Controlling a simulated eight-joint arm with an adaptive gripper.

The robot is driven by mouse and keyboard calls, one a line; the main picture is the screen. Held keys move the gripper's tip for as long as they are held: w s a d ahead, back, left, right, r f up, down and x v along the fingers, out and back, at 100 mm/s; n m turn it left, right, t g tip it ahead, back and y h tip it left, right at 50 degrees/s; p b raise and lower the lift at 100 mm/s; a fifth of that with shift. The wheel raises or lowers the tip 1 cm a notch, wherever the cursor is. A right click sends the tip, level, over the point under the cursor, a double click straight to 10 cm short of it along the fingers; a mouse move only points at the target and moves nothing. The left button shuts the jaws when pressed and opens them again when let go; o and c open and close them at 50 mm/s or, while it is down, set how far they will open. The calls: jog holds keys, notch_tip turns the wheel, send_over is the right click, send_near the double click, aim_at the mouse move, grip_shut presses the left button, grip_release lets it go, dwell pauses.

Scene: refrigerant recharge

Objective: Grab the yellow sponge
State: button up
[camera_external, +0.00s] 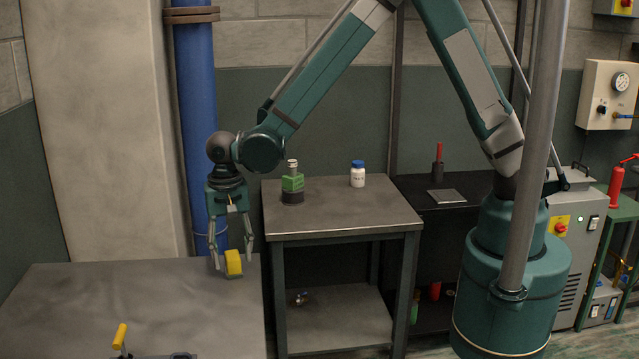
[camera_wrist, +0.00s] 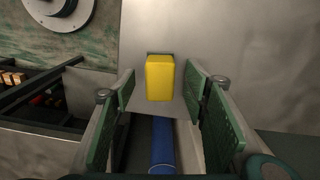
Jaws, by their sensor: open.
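The yellow sponge (camera_external: 233,263) is at the right edge of the left grey table, directly below my gripper (camera_external: 232,260) in the external view. In the wrist view the yellow sponge (camera_wrist: 160,78) is a small upright block, with a dark green strip showing at its far end. My gripper (camera_wrist: 160,100) has its two green-padded fingers spread wide, one on each side of the sponge. There are gaps between the pads and the sponge on both sides. The external view does not show clearly whether a fingertip touches it.
A yellow-handled tool (camera_external: 120,337) is at the front of the left table (camera_external: 60,300). A second table (camera_external: 340,210) holds a green-and-black item (camera_external: 292,184) and a white bottle with a blue cap (camera_external: 357,175). A blue pipe (camera_external: 197,110) rises behind my gripper.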

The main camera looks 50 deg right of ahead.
jog(key=shift+f, duration=1.4)
jog(key=shift+c, duration=0.3)
jog(key=c, duration=1)
jog(key=shift+c, duration=0.3)
